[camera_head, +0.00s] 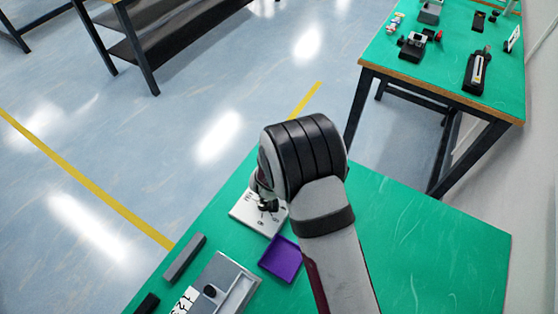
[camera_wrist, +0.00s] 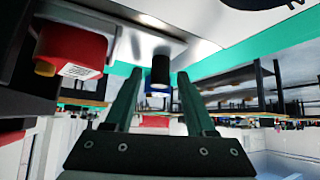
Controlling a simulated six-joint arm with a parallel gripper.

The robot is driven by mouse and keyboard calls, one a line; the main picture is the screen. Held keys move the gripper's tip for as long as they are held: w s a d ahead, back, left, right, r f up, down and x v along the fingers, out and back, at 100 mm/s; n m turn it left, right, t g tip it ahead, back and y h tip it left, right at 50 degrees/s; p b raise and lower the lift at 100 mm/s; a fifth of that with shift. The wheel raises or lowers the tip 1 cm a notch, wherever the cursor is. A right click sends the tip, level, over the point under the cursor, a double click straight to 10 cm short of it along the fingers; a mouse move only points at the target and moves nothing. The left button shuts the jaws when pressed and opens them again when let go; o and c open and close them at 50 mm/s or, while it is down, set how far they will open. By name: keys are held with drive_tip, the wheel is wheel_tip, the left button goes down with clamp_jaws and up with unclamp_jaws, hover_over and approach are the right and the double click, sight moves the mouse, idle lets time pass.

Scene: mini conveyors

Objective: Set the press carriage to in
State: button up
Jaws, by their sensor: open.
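My gripper (camera_wrist: 159,76) is open, with its two dark green fingers apart in the wrist view. A black cylindrical knob with a blue band (camera_wrist: 160,72) shows between the fingertips, below a pale metal plate (camera_wrist: 148,42). I see a gap on each side of the knob; its depth relative to the tips is unclear. I cannot tell for sure which part is the press carriage, or its setting.
A red block with a yellow end (camera_wrist: 72,48) is close on the left in the wrist view. In the head view, a white dial panel (camera_head: 245,212), a purple tray (camera_head: 282,258), a grey slotted unit (camera_head: 222,282) and a dark bar (camera_head: 184,257) lie on the green bench. Its right side is clear.

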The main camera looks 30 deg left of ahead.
drive_tip(key=v, duration=1.5)
drive_tip(key=shift+s+r, duration=0.2)
drive_tip(key=shift+r, duration=0.15)
drive_tip(key=shift+d, duration=0.15)
drive_tip(key=w+a+r+n+g+y, duration=0.1)
drive_tip(key=a+n+g+y, duration=0.35)
drive_tip(key=a, duration=0.95)
drive_tip(key=w+d+r+n+g+h, duration=0.3)
drive_tip(key=w+d+n+g+h, duration=0.15)
drive_tip(key=w+d+h, duration=0.45)
drive_tip(key=shift+t+y, duration=0.3)
drive_tip(key=shift+y, duration=0.25)
drive_tip(key=f, duration=1.5)
drive_tip(key=shift+w+d, duration=0.15)
drive_tip(key=shift+d, duration=0.2)
